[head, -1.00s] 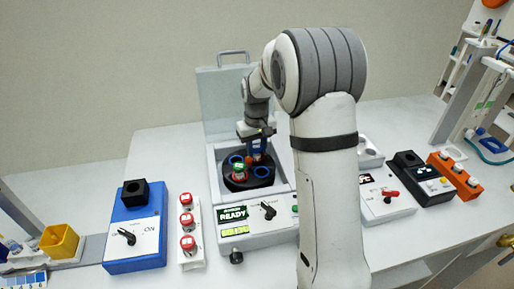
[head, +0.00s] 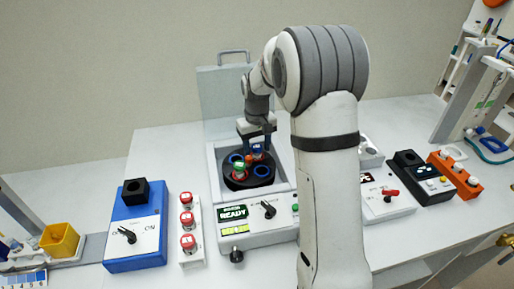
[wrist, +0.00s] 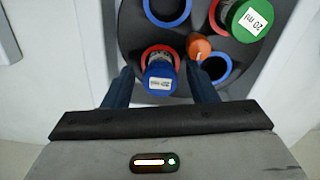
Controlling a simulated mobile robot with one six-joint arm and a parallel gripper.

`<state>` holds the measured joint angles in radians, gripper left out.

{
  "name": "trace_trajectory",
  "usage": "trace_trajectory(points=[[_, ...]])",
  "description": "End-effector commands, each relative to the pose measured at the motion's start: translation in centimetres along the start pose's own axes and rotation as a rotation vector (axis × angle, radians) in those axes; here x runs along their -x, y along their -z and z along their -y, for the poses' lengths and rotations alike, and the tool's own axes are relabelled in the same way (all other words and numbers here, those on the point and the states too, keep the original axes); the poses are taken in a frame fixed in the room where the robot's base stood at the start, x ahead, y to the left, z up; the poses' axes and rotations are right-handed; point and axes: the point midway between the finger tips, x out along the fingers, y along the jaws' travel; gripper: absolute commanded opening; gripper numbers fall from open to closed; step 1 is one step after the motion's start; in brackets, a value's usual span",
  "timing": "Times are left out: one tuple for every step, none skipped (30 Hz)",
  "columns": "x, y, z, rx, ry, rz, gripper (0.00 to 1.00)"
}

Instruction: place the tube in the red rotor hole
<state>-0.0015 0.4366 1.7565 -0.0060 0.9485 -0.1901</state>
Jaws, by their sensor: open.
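The blue-capped tube (wrist: 160,78) with a white label stands in the red-ringed rotor hole (wrist: 148,52) of the black rotor (wrist: 130,30). In the head view the rotor (head: 240,185) sits inside the open centrifuge, and the tube's cap is small below my gripper. My gripper (head: 257,147) is above the rotor. In the wrist view my gripper (wrist: 160,74) is open, with one blue finger on each side of the tube and gaps between. A green-capped tube (wrist: 250,17) marked 20 ml stands in another red-ringed hole. How deep the blue-capped tube sits is hidden.
Blue-ringed holes (wrist: 215,68) and an orange hub (wrist: 198,47) are beside the tube. The raised centrifuge lid (head: 222,90) stands behind. A blue box (head: 137,240) and red buttons (head: 187,219) stand left.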

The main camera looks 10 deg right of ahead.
Motion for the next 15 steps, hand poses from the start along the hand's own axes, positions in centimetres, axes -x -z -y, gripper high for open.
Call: trace_trajectory(points=[[0.8,0.1,0.0,0.0,-0.001,-0.004,0.52],[1.4,0.1,0.0,0.0,-0.001,-0.006,0.52],[2.1,0.1,0.0,0.0,-0.001,-0.006,0.52],[2.8,0.1,0.0,0.0,-0.001,-0.007,0.52],[3.5,0.1,0.0,0.0,-0.001,-0.006,0.52],[4.4,0.1,0.0,0.0,-0.001,-0.007,0.52],[5.1,0.1,0.0,0.0,-0.001,-0.007,0.52],[5.7,0.1,0.0,0.0,-0.001,-0.005,0.52],[6.6,0.1,0.0,0.0,-0.001,-0.006,0.52],[7.2,0.1,0.0,0.0,-0.001,-0.006,0.52],[7.8,0.1,0.0,0.0,-0.001,-0.005,0.52],[8.5,0.1,0.0,0.0,-0.001,-0.005,0.52],[9.0,0.1,0.0,0.0,-0.001,-0.004,0.52],[9.4,0.1,0.0,0.0,-0.001,-0.003,0.52],[10.0,0.1,0.0,0.0,-0.001,-0.004,0.52]])
